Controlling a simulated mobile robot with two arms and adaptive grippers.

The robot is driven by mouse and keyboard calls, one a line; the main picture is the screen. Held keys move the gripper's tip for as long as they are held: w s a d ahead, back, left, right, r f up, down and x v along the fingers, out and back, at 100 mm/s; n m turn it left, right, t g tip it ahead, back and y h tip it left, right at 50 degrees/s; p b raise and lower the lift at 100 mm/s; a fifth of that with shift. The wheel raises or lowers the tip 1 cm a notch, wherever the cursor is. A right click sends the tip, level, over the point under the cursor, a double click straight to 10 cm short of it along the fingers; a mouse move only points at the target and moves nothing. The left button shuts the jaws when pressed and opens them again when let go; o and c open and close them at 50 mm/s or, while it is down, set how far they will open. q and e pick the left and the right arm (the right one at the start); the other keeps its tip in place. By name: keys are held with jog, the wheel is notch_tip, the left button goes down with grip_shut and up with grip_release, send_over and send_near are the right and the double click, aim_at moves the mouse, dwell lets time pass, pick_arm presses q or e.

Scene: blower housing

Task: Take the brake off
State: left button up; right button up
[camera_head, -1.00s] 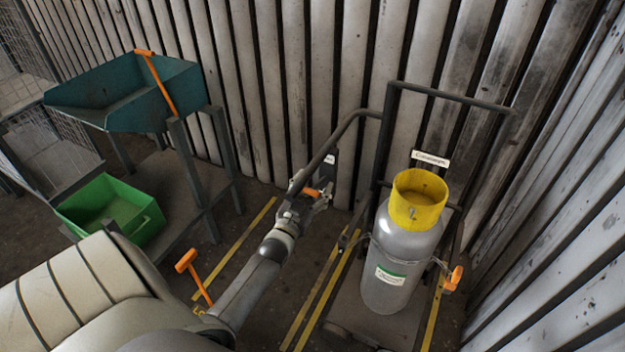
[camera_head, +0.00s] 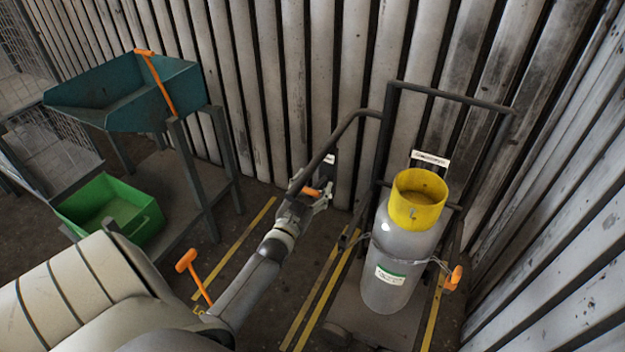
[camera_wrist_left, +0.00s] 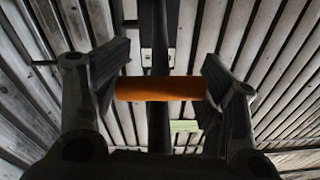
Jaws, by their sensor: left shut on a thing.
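My left gripper (camera_head: 318,198) is by the left handlebar of a dark-framed trolley (camera_head: 452,93). It is shut on an orange handle (camera_head: 312,192). In the left wrist view the orange handle (camera_wrist_left: 160,88) lies crosswise with one end against each finger, and a dark upright bar stands behind it. The gripper covers part of the handle in the head view, and no writing can be read on the small label (camera_head: 329,159) by it. The frames do not show which orange handle is the brake. My right gripper is not in view.
A grey cylinder (camera_head: 398,245) with a yellow collar (camera_head: 418,200) stands on the trolley, with an orange handle (camera_head: 454,278) at its right. Another orange lever (camera_head: 187,262) stands at lower left. A teal hopper (camera_head: 120,95) and a green bin (camera_head: 110,205) stand left. Slatted walls close the back and right.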

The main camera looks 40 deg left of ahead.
pick_arm(q)
jog(key=o, duration=1.4)
jog(key=shift+s, duration=0.1)
jog(key=v, duration=1.2)
